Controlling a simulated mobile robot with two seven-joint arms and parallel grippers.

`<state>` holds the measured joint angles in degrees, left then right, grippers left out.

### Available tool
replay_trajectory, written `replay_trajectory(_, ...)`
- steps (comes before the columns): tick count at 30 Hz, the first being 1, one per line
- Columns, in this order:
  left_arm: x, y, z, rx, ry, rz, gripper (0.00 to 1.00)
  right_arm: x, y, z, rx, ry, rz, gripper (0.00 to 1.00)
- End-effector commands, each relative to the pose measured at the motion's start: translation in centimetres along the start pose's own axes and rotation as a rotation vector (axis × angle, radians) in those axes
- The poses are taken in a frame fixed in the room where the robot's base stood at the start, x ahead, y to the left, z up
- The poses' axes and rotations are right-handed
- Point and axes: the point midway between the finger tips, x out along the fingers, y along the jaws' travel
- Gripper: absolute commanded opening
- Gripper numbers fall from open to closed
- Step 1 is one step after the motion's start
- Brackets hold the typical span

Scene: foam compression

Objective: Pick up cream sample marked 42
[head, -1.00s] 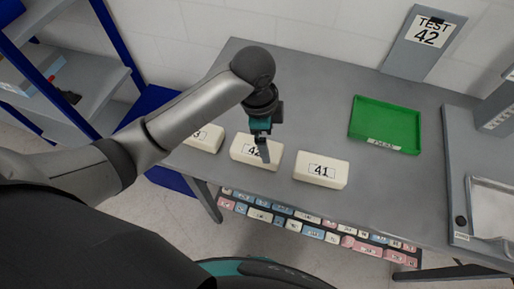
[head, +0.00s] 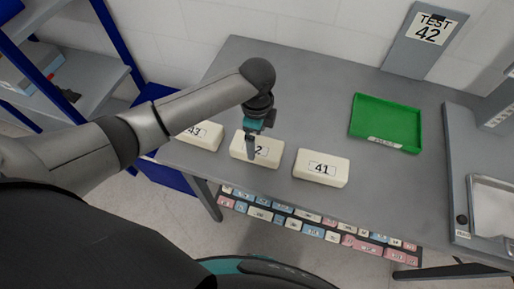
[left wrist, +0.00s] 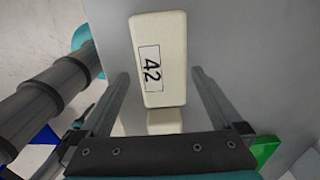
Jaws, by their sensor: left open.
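The cream sample marked 42 (head: 268,150) lies on the grey table, in the middle of a row of three cream blocks. My left gripper (head: 251,155) is over it and hides part of its label. In the left wrist view the sample marked 42 (left wrist: 158,50) shows with its label plain, ahead of and between the open fingers (left wrist: 158,80). The fingers stand apart and I see no contact with the block. My right gripper is not in view.
Cream samples marked 43 (head: 205,134) and 41 (head: 321,168) lie on either side. A green tray (head: 385,122) stands further right, near a grey device (head: 459,170). A sign reading TEST 42 (head: 431,28) is at the back. Small coloured blocks (head: 313,231) show below the table's front edge.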

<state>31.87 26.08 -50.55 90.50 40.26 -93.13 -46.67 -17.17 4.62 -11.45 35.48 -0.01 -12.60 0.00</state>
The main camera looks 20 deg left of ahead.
Motion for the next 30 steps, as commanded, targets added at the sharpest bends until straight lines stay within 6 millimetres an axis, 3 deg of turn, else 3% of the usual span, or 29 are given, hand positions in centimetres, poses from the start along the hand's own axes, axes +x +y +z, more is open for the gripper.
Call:
replay_trajectory(12, 4.7, -0.2, 0.1, -0.001, -0.001, 0.001, 1.0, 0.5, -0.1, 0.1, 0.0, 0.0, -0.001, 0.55)
replay_trajectory(22, 5.3, -0.2, 0.1, 0.001, -0.001, -0.001, 1.0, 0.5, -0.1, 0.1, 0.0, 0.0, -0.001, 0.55)
replay_trajectory(30, 5.3, -0.3, 0.1, 0.0, -0.001, -0.002, 0.7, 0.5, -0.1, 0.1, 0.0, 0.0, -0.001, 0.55)
